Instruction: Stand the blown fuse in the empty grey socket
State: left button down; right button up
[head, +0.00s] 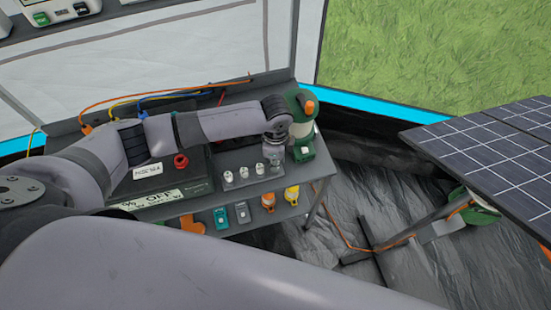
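My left arm reaches in from the left over the table, and its gripper (275,152) points down at the right end of a row of small white cylinders. Three of these white fuse-like pieces (244,173) stand upright in a dark grey strip (236,186). The gripper's fingertips are small and partly blend with what is beneath them. I cannot tell whether they are open or hold a fuse. The blown fuse cannot be told apart, and an empty socket is not clearly visible. My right gripper is not in view.
A black box with a red knob (181,161) is to the left. Teal (220,217), grey (242,212), orange (268,202) and yellow (292,195) items line the front. A solar panel (490,150) stands at right.

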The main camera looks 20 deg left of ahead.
pick_arm(q)
jog(key=shift+f, duration=0.15)
jog(key=c, duration=1.4)
grip_release()
notch_tip(320, 180, up, 12)
jog(key=shift+r, duration=0.1)
